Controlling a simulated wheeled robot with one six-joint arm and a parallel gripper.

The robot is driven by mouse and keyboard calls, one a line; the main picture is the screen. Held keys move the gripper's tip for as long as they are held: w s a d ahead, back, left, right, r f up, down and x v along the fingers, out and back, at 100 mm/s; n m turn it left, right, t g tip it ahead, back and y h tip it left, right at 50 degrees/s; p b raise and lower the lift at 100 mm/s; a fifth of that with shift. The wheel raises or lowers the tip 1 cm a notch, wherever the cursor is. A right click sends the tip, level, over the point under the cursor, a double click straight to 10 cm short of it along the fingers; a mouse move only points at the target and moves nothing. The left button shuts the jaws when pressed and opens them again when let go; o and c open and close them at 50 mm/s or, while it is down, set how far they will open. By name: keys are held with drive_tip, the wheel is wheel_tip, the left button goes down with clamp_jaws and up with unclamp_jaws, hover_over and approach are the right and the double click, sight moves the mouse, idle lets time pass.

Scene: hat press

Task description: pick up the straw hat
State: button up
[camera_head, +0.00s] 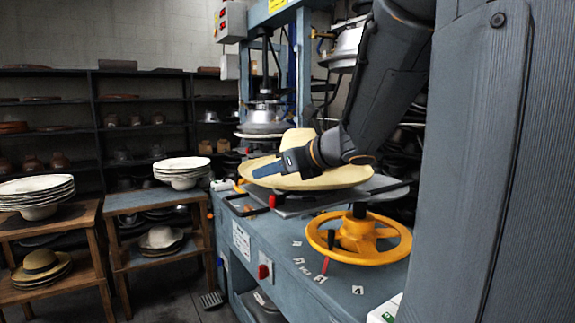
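The straw hat (335,180) is pale tan with a wide brim and a raised crown. It sits on the hat press (243,215), above a dark plate. My gripper (262,170) is in front of the hat, with its fingers pointing left and overlapping the brim in the picture. I cannot tell whether the fingers touch the brim or are open or shut. My wrist hides part of the crown and brim.
A yellow handwheel (360,240) stands right of the hat at the front of the press. Metal press heads (262,120) hang behind. Wooden stands with stacked white hats (182,166) are at left. Dark shelves (95,90) line the back wall. Floor shows between stands and press.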

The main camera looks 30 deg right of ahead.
drive_tip(key=shift+d+p+x, duration=0.2)
drive_tip(key=shift+p+x, duration=0.3)
drive_tip(key=shift+x, duration=1.35)
drive_tip(key=shift+d+p+x, duration=0.15)
drive_tip(key=shift+p+x, duration=0.3)
drive_tip(key=shift+x, duration=1.4)
drive_tip(key=shift+w+r, duration=0.15)
drive_tip(key=shift+w, duration=0.05)
clamp_jaws()
